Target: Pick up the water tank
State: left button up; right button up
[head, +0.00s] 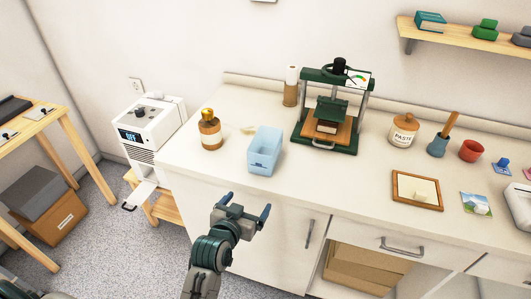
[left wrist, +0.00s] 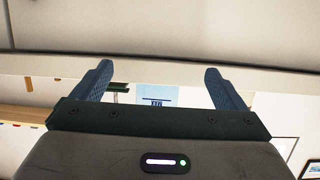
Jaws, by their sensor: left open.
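The water tank appears to be the light blue, open-topped container (head: 264,152) standing upright on the counter, left of the green press. My left gripper (head: 246,204) is open and empty in front of the counter's front edge, below and nearer than the tank, not touching it. In the left wrist view the two blue fingers (left wrist: 158,85) are spread wide. A pale blue shape with a dark lettered label (left wrist: 157,98) shows between them, likely the tank. My right gripper is not in view.
An amber bottle (head: 209,131) stands left of the tank, and a green press (head: 338,110) stands to its right. A white machine reading OFF (head: 150,125) is beyond the counter's left end. The counter (head: 300,185) is clear in front of the tank.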

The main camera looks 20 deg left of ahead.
aim_at(261, 158)
pick_arm(q)
jog(key=w+r+t, duration=0.1)
jog(key=r, duration=0.2)
jog(key=w+d+r+t, duration=0.1)
jog(key=w+r, duration=0.1)
jog(key=r, duration=0.1)
jog(key=w+r+t, duration=0.1)
jog(key=r, duration=0.2)
jog(key=shift+w+d+n+t+y, duration=0.15)
jog(key=shift+w+n+t+y, duration=0.05)
jog(key=shift+n+t+y, duration=0.1)
jog(key=w+p, duration=0.1)
jog(key=w, duration=0.3)
jog(key=shift+w, duration=0.9)
jog(key=w, duration=0.1)
jog(key=w+p, duration=0.1)
jog(key=w, duration=0.1)
jog(key=shift+w+a+f, duration=0.25)
jog(key=shift+a+f, duration=0.1)
jog(key=shift+a, duration=0.05)
jog(key=shift+w+f, duration=0.15)
jog(key=shift+w, duration=0.4)
jog(key=c, duration=1.1)
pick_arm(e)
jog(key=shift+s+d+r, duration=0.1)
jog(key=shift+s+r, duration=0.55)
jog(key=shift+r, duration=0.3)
pick_arm(q)
jog(key=shift+c, duration=0.2)
